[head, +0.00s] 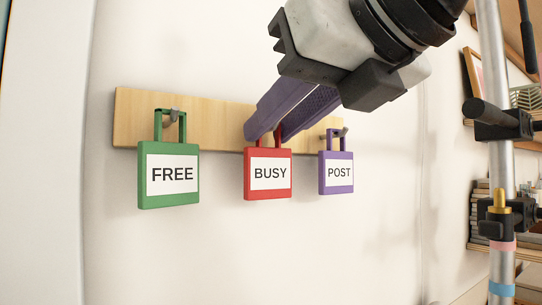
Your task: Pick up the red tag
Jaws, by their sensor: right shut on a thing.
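The red tag (267,194), with a white label reading BUSY, hangs upright in the middle of the wooden board in the head view. My right gripper (264,133) comes in from the upper right. Its purple fingers are shut on the red tag's handle at the top. The fingers hide most of the handle and any hook behind it, so I cannot tell whether the tag still rests on a hook. My left gripper is not in view.
A green tag (167,203) reading FREE hangs on a hook at the left. A purple tag (336,188) reading POST hangs close at the right. The wooden board (135,104) is on a white wall. A metal pole (495,150) with clamps stands at the right, before shelves.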

